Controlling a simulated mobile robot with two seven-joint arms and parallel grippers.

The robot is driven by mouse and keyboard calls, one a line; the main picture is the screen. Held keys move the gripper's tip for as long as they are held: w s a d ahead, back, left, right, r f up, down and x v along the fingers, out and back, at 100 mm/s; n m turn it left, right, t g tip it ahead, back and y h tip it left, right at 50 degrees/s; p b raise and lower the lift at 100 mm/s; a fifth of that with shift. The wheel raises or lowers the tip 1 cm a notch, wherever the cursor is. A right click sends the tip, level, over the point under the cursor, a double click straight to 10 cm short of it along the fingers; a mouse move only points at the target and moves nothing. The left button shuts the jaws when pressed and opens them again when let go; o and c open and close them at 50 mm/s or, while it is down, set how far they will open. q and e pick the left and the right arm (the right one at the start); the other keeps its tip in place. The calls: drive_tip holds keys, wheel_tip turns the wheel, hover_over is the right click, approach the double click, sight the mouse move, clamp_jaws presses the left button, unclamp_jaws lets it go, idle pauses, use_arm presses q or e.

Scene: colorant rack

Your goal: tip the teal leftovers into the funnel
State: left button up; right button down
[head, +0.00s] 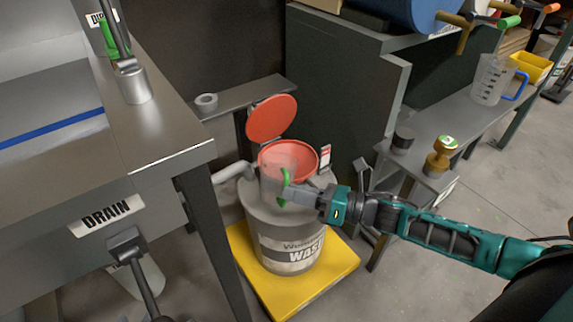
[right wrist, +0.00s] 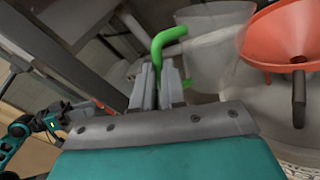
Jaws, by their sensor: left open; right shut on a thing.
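My right gripper (head: 290,197) is shut on the green handle (right wrist: 158,50) of a clear jug (head: 272,172). The jug looks roughly upright, in front of the funnel's left side in the head view. I cannot make out teal liquid in it. The orange-red funnel (head: 308,156) sits on top of the grey waste drum (head: 288,243), its round lid (head: 270,118) raised. In the right wrist view the funnel (right wrist: 283,42) is right of the jug (right wrist: 208,62). My left gripper is outside the head view; its end shows small at the left of the right wrist view (right wrist: 62,108).
The drum stands on a yellow platform (head: 334,275). A metal bench (head: 150,148) with a DRAIN label is at the left. A shelf (head: 425,140) at the right holds a blue-handled jug (head: 492,80), a brass weight (head: 441,156) and a dark cylinder (head: 403,141).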

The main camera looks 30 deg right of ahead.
wheel_tip(320, 180, down, 10)
drive_tip(key=s+a+n, duration=0.3)
drive_tip(key=n, duration=0.2)
drive_tip(key=shift+n, duration=0.3)
wheel_tip(320, 180, up, 5)
drive_tip(key=p, duration=0.4)
drive_tip(key=shift+w+f, duration=0.1)
drive_tip(key=shift+w, duration=0.05)
